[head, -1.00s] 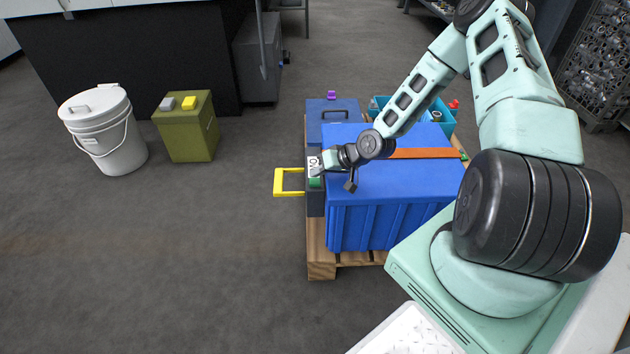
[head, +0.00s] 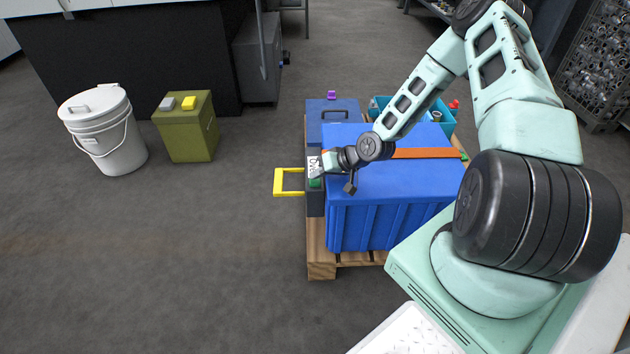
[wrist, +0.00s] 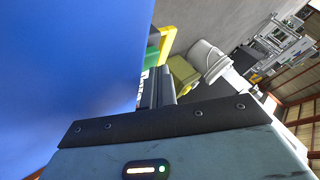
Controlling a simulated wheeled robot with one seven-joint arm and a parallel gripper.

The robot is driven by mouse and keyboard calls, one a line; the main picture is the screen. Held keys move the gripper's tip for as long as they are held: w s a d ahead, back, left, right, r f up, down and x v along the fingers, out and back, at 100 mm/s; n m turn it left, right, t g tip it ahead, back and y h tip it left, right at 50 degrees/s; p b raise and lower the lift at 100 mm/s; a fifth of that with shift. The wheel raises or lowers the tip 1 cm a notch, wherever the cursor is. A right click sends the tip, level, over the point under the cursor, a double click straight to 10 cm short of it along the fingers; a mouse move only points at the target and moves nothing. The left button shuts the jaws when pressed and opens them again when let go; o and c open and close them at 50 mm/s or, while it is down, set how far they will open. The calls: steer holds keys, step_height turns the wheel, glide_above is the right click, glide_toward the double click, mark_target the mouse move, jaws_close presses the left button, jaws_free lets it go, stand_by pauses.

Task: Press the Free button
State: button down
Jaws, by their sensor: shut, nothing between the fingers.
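A dark control box (head: 315,204) with a yellow handle (head: 288,182) stands at the left end of the pallet load. Its top has a white label with dark letters (head: 313,162) and a green part (head: 315,183). I cannot read a "Free" marking, and cannot tell whether the green part is a button. My gripper (head: 318,171) is shut and empty, over the box's top between label and green part. Contact cannot be told. In the wrist view the shut fingers (wrist: 158,86) point toward a green part (wrist: 153,50) and the yellow handle (wrist: 167,43).
A large blue bin (head: 385,215) on a wooden pallet (head: 321,263) stands right beside the box, under my forearm. A blue case (head: 325,113) and a teal crate (head: 447,126) are behind. A white bucket (head: 107,140) and olive bin (head: 187,140) stand left.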

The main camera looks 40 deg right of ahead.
mark_target(319, 182)
steer(key=shift+s+f+b, duration=0.15)
steer(key=shift+f+b, duration=0.45)
steer(key=shift+f, duration=0.35)
stand_by(0.8)
steer(key=shift+r, duration=0.15)
steer(key=shift+r+p, duration=0.3)
steer(key=shift+p, duration=0.35)
steer(key=shift+r+p, duration=0.4)
steer(key=shift+p, duration=0.05)
step_height(319, 182, up, 4)
steer(key=p, duration=0.3)
steer(key=shift+r+p, duration=0.25)
steer(key=shift+p, duration=0.1)
steer(key=shift+r, duration=0.15)
